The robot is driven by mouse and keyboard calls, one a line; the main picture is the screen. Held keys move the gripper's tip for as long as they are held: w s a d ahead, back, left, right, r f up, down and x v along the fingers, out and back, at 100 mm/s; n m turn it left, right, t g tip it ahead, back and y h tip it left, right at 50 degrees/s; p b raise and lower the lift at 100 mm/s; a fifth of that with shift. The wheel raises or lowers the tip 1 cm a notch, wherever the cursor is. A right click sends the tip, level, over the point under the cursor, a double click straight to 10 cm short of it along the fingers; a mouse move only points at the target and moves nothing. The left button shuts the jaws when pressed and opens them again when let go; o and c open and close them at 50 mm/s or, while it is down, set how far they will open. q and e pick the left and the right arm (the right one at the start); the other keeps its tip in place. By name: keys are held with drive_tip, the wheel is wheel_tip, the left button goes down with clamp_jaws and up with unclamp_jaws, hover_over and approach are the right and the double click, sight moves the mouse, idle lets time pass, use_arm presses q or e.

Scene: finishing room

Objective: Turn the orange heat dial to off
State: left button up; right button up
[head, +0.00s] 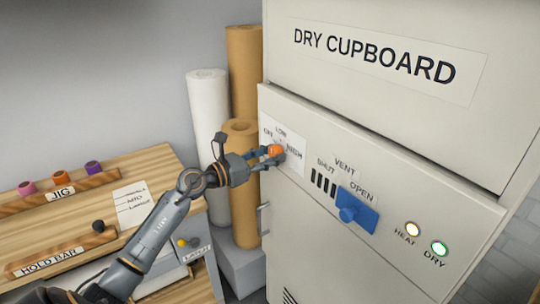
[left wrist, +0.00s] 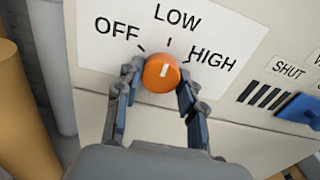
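The orange heat dial (head: 275,151) is on the upper left of the dry cupboard's front panel. In the left wrist view the dial (left wrist: 162,72) has a white mark pointing up, roughly toward LOW. The OFF label (left wrist: 117,30) is to its upper left and HIGH (left wrist: 213,59) to its right. My left gripper (head: 268,155) is at the dial, with one finger on each side. In the left wrist view its fingertips (left wrist: 160,80) sit close against the dial's edges and look shut on it. My right gripper is not in view.
Right of the dial are vent slots and a blue vent slider (head: 356,208). The heat light (head: 413,229) glows cream and the dry light (head: 439,248) green. Paper rolls (head: 240,170) stand just left of the cupboard. A wooden bench (head: 60,225) lies below my left arm.

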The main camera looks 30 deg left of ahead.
use_arm(q)
drive_tip(key=shift+c, duration=0.6)
drive_tip(key=shift+r, duration=0.1)
drive_tip(key=shift+r+n+p, duration=0.1)
drive_tip(key=shift+n+p, duration=0.5)
drive_tip(key=shift+p, duration=0.05)
drive_tip(key=n+p, duration=0.3)
drive_tip(key=n, duration=0.1)
drive_tip(key=n+p, duration=0.3)
drive_tip(key=n, duration=0.1)
drive_tip(key=shift+n+p, duration=0.85)
drive_tip(key=shift+n, duration=0.45)
